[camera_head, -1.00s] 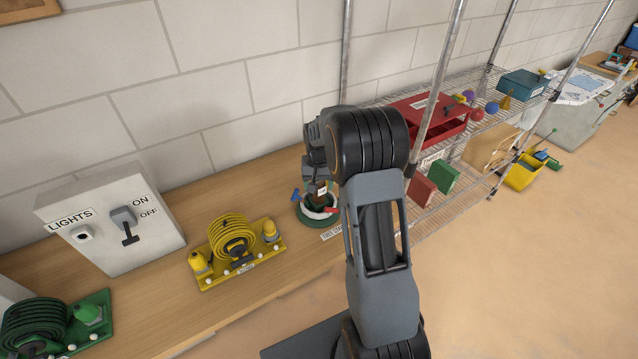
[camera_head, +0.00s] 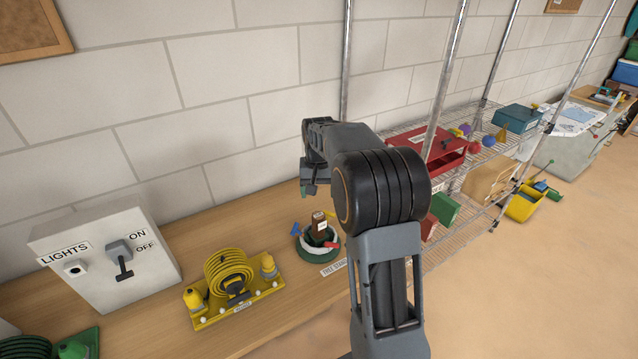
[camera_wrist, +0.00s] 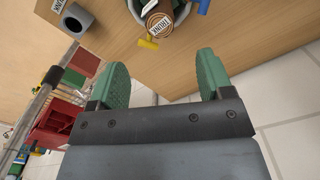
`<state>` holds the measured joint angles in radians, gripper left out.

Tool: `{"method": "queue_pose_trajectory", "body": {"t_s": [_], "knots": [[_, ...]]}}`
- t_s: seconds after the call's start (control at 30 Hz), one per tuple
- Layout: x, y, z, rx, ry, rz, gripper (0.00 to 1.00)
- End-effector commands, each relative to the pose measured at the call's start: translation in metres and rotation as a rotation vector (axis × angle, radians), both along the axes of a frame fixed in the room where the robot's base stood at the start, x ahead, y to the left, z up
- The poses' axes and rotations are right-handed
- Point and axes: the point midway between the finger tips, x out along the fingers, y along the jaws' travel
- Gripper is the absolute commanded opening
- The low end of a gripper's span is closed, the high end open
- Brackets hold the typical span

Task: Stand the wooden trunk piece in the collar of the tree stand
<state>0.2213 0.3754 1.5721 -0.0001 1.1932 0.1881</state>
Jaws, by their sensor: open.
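The tree stand (camera_head: 308,252) is a dark green round base with a white band and red and blue bolts, on the wooden bench. The brown trunk piece (camera_head: 317,219), with a white label, stands about upright in its collar; its lower end is hidden. In the wrist view the trunk (camera_wrist: 158,27) and part of the stand show at the top edge, with yellow and blue bolts. My gripper (camera_head: 307,191) is above and behind the stand, clear of the trunk. Its two green fingers (camera_wrist: 162,77) are apart with nothing between them.
A yellow cable board (camera_head: 238,290) and a lights switch box (camera_head: 105,255) are on the bench to the left. A wire shelf with a red box (camera_head: 428,150) is to the right. A grey hollow cylinder (camera_wrist: 77,20) shows in the wrist view. The wall is close behind.

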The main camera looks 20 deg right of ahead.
Motion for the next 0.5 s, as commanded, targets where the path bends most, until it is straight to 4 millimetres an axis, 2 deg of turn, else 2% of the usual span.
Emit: {"method": "queue_pose_trajectory", "body": {"t_s": [0.2,0.5], "knots": [[0.0,0.0,0.023,0.0,-0.001,0.0,0.73],[0.0,0.0,0.029,0.0,0.0,0.0,0.73]]}}
